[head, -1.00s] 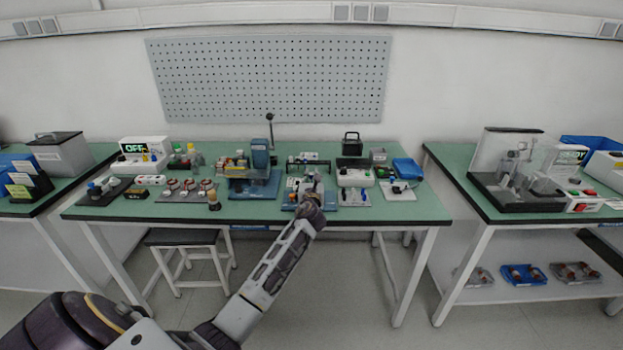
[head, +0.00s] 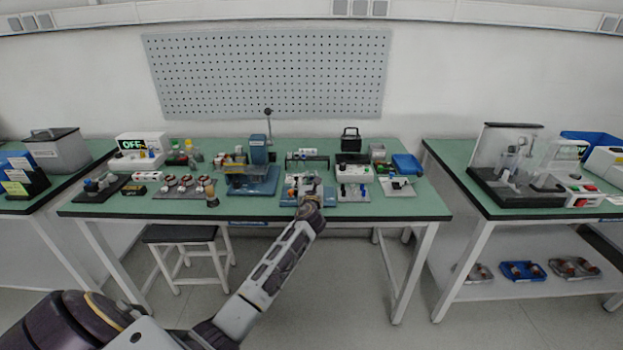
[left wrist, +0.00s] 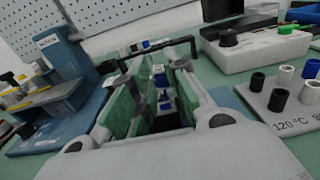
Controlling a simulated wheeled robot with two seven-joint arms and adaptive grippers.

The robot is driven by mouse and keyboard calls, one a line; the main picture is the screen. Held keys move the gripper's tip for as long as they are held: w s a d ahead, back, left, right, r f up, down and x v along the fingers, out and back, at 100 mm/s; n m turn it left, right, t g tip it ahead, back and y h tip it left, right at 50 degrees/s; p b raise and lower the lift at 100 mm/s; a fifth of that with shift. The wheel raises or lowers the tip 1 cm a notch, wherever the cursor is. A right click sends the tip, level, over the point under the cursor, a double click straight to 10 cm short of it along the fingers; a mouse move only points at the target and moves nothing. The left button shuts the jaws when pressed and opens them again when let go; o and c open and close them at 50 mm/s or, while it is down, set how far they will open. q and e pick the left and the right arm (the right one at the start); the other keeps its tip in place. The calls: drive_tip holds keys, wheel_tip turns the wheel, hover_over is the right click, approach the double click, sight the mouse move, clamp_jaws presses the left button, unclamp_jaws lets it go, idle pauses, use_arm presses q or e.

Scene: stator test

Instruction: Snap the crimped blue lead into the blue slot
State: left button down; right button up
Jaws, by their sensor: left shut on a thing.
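My left gripper (head: 306,188) is over the blue-based fixture (head: 328,197) at the front middle of the table. In the left wrist view the two fingers of this gripper (left wrist: 158,100) reach forward, close together, and hold something small between them. A small blue part, which looks like the blue lead (left wrist: 163,105), shows in the gap between the fingers. Its crimped end cannot be made out. Another blue piece (left wrist: 159,70) shows just beyond it. The blue slot cannot be told apart from these parts; the fingers hide much of the fixture. My right gripper is not in view.
A blue press (head: 258,170) stands left of the fixture. A white box (head: 353,174) and a plate with dark and white posts (head: 353,192) are to its right. A dark bar rack (left wrist: 180,43) stands behind. Coils on a tray (head: 182,190) are further left.

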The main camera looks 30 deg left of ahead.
use_arm(q)
drive_tip(key=shift+s+a+f, duration=0.15)
drive_tip(key=shift+f, duration=0.6)
drive_tip(key=c, duration=1.3)
unclamp_jaws()
drive_tip(key=shift+a, duration=0.15)
drive_tip(key=shift+s, duration=0.1)
drive_tip(key=shift+s+d, duration=0.35)
drive_tip(key=shift+s, duration=0.05)
drive_tip(key=shift+d+r+v, duration=0.1)
drive_tip(key=shift+r+v, duration=0.05)
drive_tip(key=shift+v, duration=1.65)
drive_tip(key=shift+d+r+v, duration=0.1)
drive_tip(key=shift+r+v, duration=0.05)
drive_tip(key=shift+v, duration=1.7)
drive_tip(key=shift+d+r+v, duration=0.1)
drive_tip(key=shift+r+v, duration=0.05)
drive_tip(key=shift+v, duration=1.65)
drive_tip(key=shift+w+a, duration=0.1)
drive_tip(key=shift+w, duration=0.1)
